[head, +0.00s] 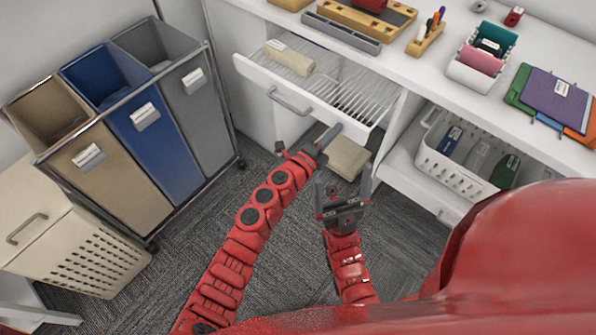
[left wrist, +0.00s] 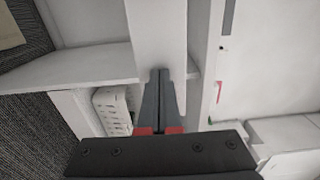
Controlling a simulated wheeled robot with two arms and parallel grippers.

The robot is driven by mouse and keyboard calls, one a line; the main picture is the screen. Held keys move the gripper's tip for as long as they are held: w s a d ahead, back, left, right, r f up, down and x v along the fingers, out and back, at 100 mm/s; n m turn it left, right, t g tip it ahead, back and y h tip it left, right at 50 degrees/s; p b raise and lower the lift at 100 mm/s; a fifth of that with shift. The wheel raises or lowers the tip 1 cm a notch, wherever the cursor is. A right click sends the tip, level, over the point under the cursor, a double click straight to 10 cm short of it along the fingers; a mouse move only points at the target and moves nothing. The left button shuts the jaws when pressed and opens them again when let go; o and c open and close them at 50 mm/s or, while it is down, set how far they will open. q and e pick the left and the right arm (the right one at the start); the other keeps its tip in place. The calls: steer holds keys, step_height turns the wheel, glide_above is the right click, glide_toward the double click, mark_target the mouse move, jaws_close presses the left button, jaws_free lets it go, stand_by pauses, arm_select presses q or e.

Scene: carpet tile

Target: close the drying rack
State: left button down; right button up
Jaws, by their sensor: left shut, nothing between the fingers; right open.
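The drying rack (head: 360,97) is a pull-out drawer of white wires with a white front and a grey bar handle (head: 290,103). It stands pulled out from under the counter. A rolled cream towel (head: 289,58) lies on its left part. My left gripper (head: 333,134) is shut and empty, its tips by the lower right end of the drawer front; I cannot tell if they touch. In the left wrist view the shut fingers (left wrist: 161,75) point at a white panel. My right gripper (head: 343,186) is open and empty, lower and to the right.
Tan, blue and grey bins (head: 135,115) stand in a frame at left, beside a cream hamper (head: 70,240). A beige folded item (head: 346,158) lies low beneath the drawer. A white basket (head: 455,170) sits on a shelf at right. The counter (head: 430,75) carries trays and stationery.

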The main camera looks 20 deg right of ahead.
mark_target(367, 98)
arm_select(q)
steer(key=b+x, duration=0.3)
steer(key=x, duration=0.2)
steer(key=b+x, duration=0.4)
steer(key=x, duration=0.1)
steer(key=b+x, duration=0.3)
steer(key=x, duration=0.2)
steer(key=shift+w+d+f, duration=0.15)
steer(key=shift+f, duration=0.15)
steer(key=shift+w+d+r+b, duration=0.2)
steer(key=shift+w+d+b, duration=0.35)
steer(key=shift+b, duration=0.25)
steer(key=shift+s+d+r, duration=0.1)
steer(key=shift+s+r, duration=0.05)
steer(key=shift+r, duration=0.25)
